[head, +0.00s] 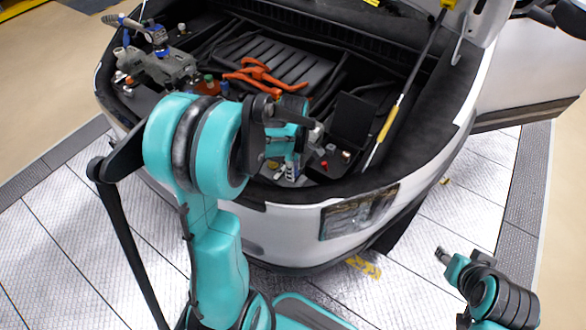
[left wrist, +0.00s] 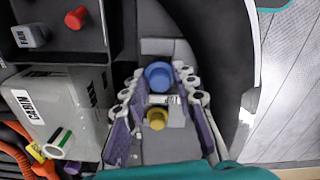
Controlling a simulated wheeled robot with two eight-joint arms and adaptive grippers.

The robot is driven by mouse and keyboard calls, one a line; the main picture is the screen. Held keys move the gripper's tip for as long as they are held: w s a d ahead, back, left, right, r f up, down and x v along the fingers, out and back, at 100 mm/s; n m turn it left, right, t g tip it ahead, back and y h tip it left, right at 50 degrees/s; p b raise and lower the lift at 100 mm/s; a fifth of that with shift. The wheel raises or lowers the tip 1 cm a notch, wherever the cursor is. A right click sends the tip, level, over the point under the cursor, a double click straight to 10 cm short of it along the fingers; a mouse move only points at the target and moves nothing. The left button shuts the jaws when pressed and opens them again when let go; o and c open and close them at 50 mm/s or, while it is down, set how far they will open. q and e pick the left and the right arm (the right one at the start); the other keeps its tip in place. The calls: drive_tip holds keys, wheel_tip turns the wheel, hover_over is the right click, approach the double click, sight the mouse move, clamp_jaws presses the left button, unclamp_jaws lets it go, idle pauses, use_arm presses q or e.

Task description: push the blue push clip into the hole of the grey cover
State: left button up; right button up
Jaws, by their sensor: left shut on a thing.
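In the left wrist view the blue push clip (left wrist: 158,77) shows as a round blue head between the tips of my left gripper (left wrist: 160,82). The purple-padded fingers are shut on it. A yellow round piece (left wrist: 157,118) shows between the fingers, nearer the palm side of the picture. Grey surface (left wrist: 160,146), apparently the grey cover, lies beneath. The cover's hole cannot be made out, nor whether the clip touches the cover. In the head view my left gripper (head: 287,168) points down at the bay's front edge, partly hidden by its arm. My right gripper (head: 443,256) is low at the right, away from the car.
A light grey box (left wrist: 50,105) marked CABIN and a dark box (left wrist: 55,28) with a FAN piece and red piece stand left of the fingers. The hood strut (head: 390,120) rises at the right. The front floor is open.

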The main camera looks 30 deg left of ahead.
use_arm(q)
drive_tip(key=shift+f+b, duration=0.65)
drive_tip(key=shift+f, duration=0.05)
idle(0.5)
drive_tip(key=o, duration=0.8)
drive_tip(key=shift+r, duration=0.1)
wheel_tip(320, 180, up, 12)
drive_tip(key=shift+c, duration=0.4)
